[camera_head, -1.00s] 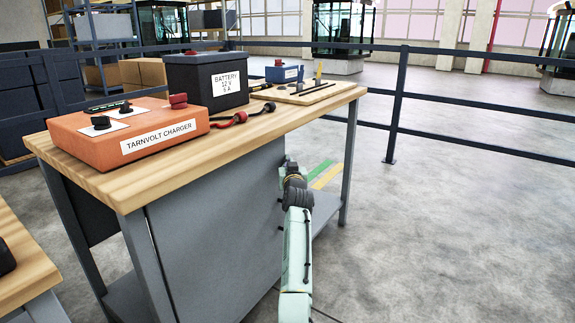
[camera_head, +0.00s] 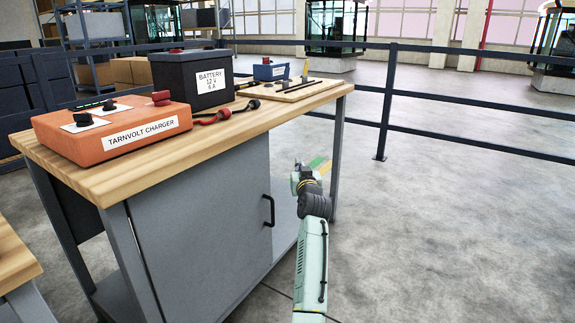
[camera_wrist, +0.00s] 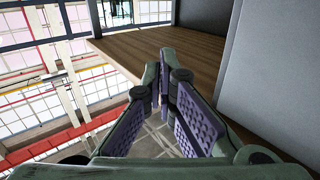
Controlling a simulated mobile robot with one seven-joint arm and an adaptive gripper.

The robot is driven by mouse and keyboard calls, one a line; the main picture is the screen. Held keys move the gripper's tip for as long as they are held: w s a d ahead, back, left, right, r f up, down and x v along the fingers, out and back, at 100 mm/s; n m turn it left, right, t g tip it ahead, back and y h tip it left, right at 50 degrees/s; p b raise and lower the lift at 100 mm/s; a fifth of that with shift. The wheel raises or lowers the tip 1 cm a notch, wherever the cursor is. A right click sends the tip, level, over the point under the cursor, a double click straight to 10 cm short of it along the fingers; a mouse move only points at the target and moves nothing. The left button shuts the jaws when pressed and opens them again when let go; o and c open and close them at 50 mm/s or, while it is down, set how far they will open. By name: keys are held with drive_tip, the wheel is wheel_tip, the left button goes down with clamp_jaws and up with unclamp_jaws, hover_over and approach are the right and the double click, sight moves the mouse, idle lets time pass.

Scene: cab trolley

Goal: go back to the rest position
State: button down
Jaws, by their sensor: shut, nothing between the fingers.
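My arm (camera_head: 311,255) reaches up from the bottom of the head view, to the right of the workbench and in front of its right legs. My gripper's fingers are hard to make out there beyond the dark wrist joint. In the wrist view my gripper (camera_wrist: 164,78) is shut, its green fingers and purple pads close together with nothing between them. In that view the wooden bench top (camera_wrist: 190,57) lies beyond and to the right of the fingers, and whether they touch it I cannot tell.
The workbench (camera_head: 112,186) carries an orange charger (camera_head: 115,140), a black battery (camera_head: 190,85), a blue box (camera_head: 270,71) and a board (camera_head: 300,92). Its grey cabinet has a black handle (camera_head: 268,211). A dark railing (camera_head: 470,140) runs behind. Open floor (camera_head: 430,240) lies right.

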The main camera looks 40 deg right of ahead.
drive_tip(key=shift+s+d+r, duration=0.1)
drive_tip(key=shift+s+d, duration=0.25)
drive_tip(key=shift+s, duration=0.45)
drive_tip(key=shift+s+d, duration=0.3)
drive_tip(key=shift+s, duration=0.5)
